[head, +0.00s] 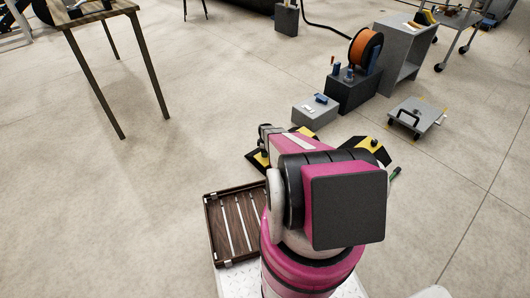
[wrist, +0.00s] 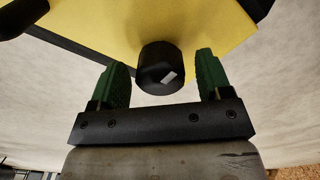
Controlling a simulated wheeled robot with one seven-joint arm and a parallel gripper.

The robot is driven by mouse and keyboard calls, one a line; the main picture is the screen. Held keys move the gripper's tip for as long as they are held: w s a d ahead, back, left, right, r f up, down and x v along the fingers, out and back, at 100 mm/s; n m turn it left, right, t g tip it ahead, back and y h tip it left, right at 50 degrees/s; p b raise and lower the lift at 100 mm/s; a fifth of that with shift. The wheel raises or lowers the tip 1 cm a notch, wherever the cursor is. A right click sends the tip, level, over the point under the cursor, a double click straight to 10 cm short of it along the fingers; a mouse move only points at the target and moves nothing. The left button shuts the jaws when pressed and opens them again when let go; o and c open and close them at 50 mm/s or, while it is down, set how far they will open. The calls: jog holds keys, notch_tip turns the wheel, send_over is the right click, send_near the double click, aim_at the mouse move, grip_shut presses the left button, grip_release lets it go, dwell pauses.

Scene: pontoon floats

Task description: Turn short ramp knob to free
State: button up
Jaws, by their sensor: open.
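The black round knob (wrist: 154,80) stands out from a yellow face (wrist: 105,22) in the wrist view. It carries a small whitish mark at its lower right. My gripper (wrist: 163,66) is open, with one green finger on each side of the knob. Gaps show between the knob and both fingers, so it is not gripped. In the head view, a black and yellow ramp (head: 362,143) with a dark knob on top shows behind my arm. Another black and yellow piece (head: 258,161) shows to its left. My arm hides much of both, and I cannot read any setting label.
A slatted wooden tray (head: 233,224) lies at my left front. A light grey box (head: 314,112), a dark box with an orange reel (head: 366,47), and a grey plate with a handle (head: 418,117) stand beyond. A wooden table (head: 90,12) is far left. Open floor lies between.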

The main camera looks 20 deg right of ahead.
jog(key=shift+f, duration=0.25)
jog(key=c, duration=0.9)
jog(key=shift+c, duration=0.2)
jog(key=shift+m, duration=0.4)
jog(key=m, duration=0.3)
jog(key=shift+m, duration=0.4)
jog(key=m, duration=0.4)
jog(key=shift+m, duration=0.3)
jog(key=m, duration=0.8)
jog(key=shift+m, duration=0.3)
